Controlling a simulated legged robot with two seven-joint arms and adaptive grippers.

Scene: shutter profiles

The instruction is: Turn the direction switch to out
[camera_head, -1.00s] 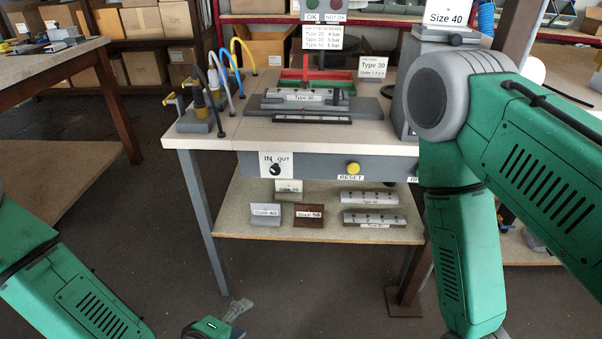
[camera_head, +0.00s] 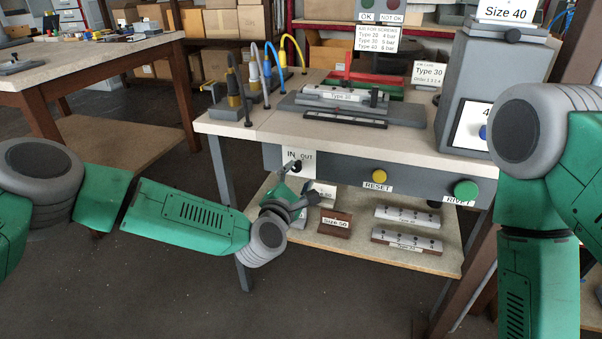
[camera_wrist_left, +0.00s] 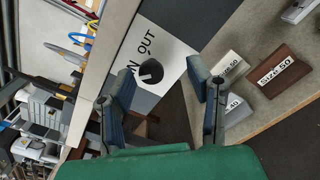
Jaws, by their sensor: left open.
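I cannot tell which mark the knob points at. My left gripper (camera_wrist_left: 160,88) is open and empty, its two fingers spread in front of the plate. The knob shows between and just beyond the fingertips, with no clear contact. In the head view, the left gripper (camera_head: 305,183) partly hides the plate's lower part. My right gripper is out of view.
A yellow RESET button (camera_head: 379,176) and a green RIVET button (camera_head: 466,190) are further right on the front panel. The shelf below (camera_head: 345,250) holds size blocks and profiles, including a brown Size 50 block (camera_head: 336,222). Colored hoses stand above on the bench.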

